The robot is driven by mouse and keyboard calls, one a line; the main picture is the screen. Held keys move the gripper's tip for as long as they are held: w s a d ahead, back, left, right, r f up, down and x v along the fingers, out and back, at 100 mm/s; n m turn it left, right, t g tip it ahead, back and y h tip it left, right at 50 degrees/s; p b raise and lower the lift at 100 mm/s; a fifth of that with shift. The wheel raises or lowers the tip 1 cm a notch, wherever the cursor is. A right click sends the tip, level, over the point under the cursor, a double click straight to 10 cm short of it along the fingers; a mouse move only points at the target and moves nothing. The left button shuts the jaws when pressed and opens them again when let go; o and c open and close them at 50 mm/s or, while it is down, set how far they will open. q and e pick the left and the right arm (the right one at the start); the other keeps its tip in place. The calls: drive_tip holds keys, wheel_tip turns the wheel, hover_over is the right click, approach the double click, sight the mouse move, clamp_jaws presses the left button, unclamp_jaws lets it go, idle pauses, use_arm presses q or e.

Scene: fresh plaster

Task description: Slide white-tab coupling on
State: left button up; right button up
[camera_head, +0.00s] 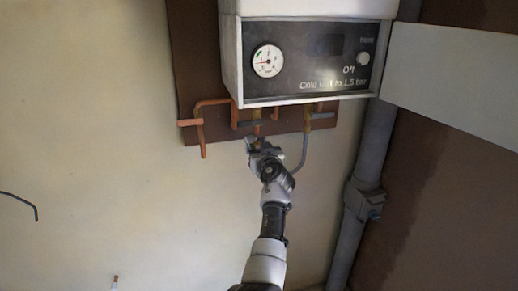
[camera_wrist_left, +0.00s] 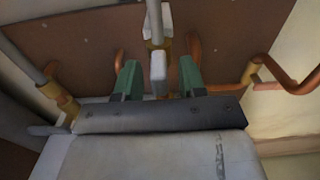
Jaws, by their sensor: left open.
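A pale tab (camera_wrist_left: 158,72) lies between my left gripper's fingers in the left wrist view, in line with a brass-coloured collar and a grey tube (camera_wrist_left: 154,22). It looks like the white-tab coupling. My left gripper (camera_wrist_left: 159,80) has green fingertips standing apart, one on each side of the tab, with visible gaps. In the head view, my left gripper (camera_head: 255,148) is just below the copper pipes under the boiler (camera_head: 300,60); the coupling cannot be made out there. How far the coupling sits on its pipe cannot be told. My right gripper is not in view.
Copper pipes (camera_head: 203,130) hang close to the gripper on the left. A grey hose (camera_head: 304,150) curves down on the right. A brown backboard (camera_head: 195,60) is behind. A thick grey pipe (camera_head: 368,160) and open panel (camera_head: 455,75) stand right.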

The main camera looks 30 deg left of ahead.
use_arm(q)
clamp_jaws()
drive_tip(key=shift+r+p, duration=0.65)
drive_tip(key=shift+r, duration=1.65)
unclamp_jaws()
drive_tip(key=shift+f, duration=0.15)
